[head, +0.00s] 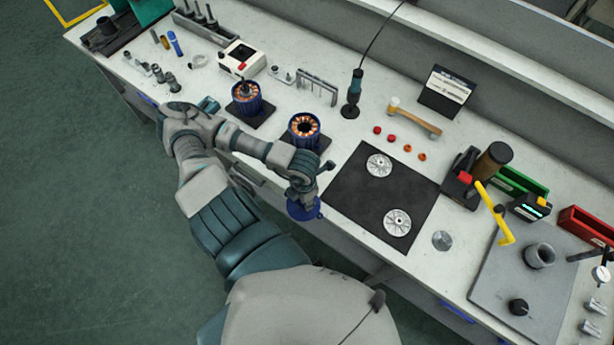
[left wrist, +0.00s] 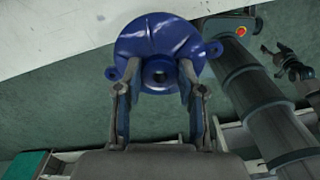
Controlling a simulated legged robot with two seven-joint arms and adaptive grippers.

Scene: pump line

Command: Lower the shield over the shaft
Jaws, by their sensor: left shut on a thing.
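My left gripper (head: 303,195) is shut on a blue shield (head: 305,209). It holds the shield beside the bench's front edge, left of the black mat. In the left wrist view the shield (left wrist: 160,42) is a round blue cap with side ears and a central hole, between the two fingers. Two blue motor housings with copper windings stand on dark pads on the bench. The farther-left housing (head: 246,99) has a shaft (head: 247,90) standing in its middle. The nearer housing (head: 303,129) shows a dark open centre. The shield is apart from both.
The black mat (head: 350,190) carries two silver discs. A white box (head: 242,60) stands behind the housings. A grey plate with fixtures (head: 520,290) lies at right.

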